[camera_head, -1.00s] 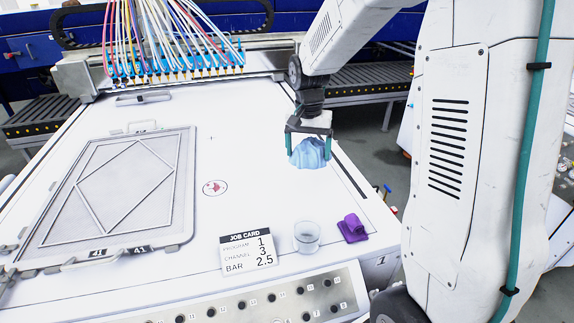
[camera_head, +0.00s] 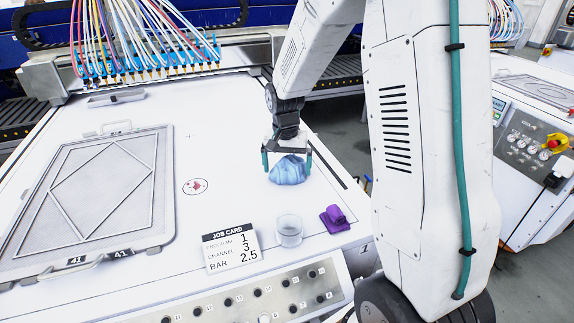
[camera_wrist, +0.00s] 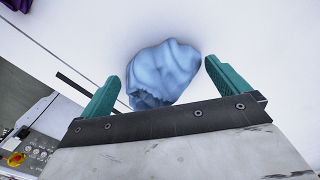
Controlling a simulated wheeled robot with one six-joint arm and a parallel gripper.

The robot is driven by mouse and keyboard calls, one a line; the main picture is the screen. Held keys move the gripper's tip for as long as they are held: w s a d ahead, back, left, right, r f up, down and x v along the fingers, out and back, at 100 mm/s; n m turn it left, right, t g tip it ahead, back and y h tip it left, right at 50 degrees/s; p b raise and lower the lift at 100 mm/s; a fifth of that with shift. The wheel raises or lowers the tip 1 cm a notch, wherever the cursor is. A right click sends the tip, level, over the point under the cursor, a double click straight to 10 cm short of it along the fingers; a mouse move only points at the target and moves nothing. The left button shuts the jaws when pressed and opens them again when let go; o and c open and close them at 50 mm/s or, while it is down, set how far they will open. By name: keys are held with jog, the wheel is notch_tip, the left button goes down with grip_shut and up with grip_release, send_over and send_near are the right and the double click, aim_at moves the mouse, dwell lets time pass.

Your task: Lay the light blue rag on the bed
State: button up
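The light blue rag (camera_head: 289,171) is a crumpled lump low at the white bed (camera_head: 225,130), near its right side. It appears to rest on the surface. My gripper (camera_head: 287,165) is over the rag, its two teal fingers apart on either side of it. In the wrist view the rag (camera_wrist: 163,73) lies between the open fingertips (camera_wrist: 160,76), with a gap showing at the left finger and a narrow one at the right.
A framed panel (camera_head: 88,195) lies on the bed's left. Coloured hoses (camera_head: 140,35) hang at the back.

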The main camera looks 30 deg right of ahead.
jog(key=shift+r, duration=0.1)
notch_tip(320, 180, up, 12)
jog(key=shift+w+a+f, duration=0.1)
jog(key=shift+a+f, duration=0.05)
jog(key=shift+f, duration=0.05)
jog(key=s+a+r+n, duration=0.2)
jog(key=s+a+r, duration=0.15)
jog(key=s, duration=0.35)
jog(key=s+a+r+n, duration=0.2)
jog(key=s+r, duration=0.2)
jog(key=s, duration=0.4)
jog(key=s+a+n+t, duration=0.1)
jog(key=s+a+n, duration=0.2)
jog(key=s, duration=1.1)
jog(key=shift+s+a+f+n, duration=0.15)
jog(key=shift+s+f+n, duration=0.1)
jog(key=shift+f+n, duration=0.2)
